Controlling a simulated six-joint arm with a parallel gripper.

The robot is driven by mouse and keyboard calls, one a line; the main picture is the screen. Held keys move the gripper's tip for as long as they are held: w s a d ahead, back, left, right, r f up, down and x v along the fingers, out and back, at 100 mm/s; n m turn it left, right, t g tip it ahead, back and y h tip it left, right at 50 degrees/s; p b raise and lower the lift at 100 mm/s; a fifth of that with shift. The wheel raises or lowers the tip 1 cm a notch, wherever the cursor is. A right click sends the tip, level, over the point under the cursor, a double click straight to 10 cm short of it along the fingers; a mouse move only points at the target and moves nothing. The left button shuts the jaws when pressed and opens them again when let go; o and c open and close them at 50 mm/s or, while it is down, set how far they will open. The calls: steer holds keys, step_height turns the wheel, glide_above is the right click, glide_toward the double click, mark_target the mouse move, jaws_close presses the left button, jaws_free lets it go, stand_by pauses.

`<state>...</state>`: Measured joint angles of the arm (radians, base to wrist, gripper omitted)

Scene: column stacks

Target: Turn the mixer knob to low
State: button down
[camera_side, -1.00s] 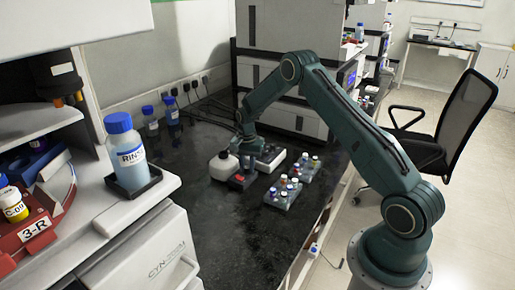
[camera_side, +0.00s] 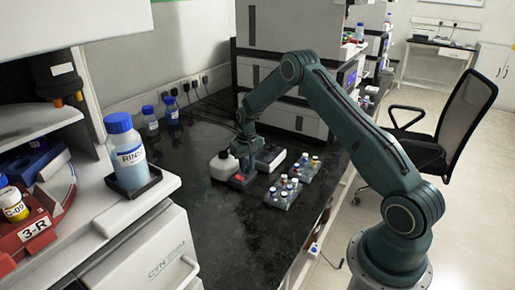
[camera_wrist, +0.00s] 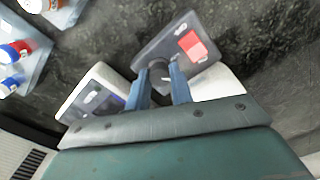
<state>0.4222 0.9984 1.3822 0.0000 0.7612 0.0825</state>
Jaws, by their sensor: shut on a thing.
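The mixer has a white body with a dark front panel (camera_wrist: 180,38) and a red square display, seen in the wrist view. In the side view its white body (camera_side: 221,170) stands on the black bench with a red patch beside it. The knob (camera_wrist: 158,67) is a small dark round piece on the panel, partly hidden by my fingers. My gripper (camera_wrist: 161,77) has its two blue fingers on either side of the knob and is shut on it. In the side view my gripper (camera_side: 245,163) is low over the mixer. The knob's marks and setting cannot be read.
A second white device (camera_wrist: 98,92) sits close to the mixer. Racks of coloured-cap vials (camera_side: 284,192) stand to the right. Blue-capped bottles (camera_side: 150,120) stand by the wall. The bench front left of the racks is clear.

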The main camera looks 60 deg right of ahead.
mark_target(247, 167)
steer(key=n, duration=0.4)
steer(key=shift+n, duration=0.3)
steer(key=n, duration=0.4)
steer(key=shift+r, duration=0.1)
steer(key=c, duration=1.2)
jaws_free()
steer(key=shift+c, duration=0.2)
step_height(247, 167, up, 14)
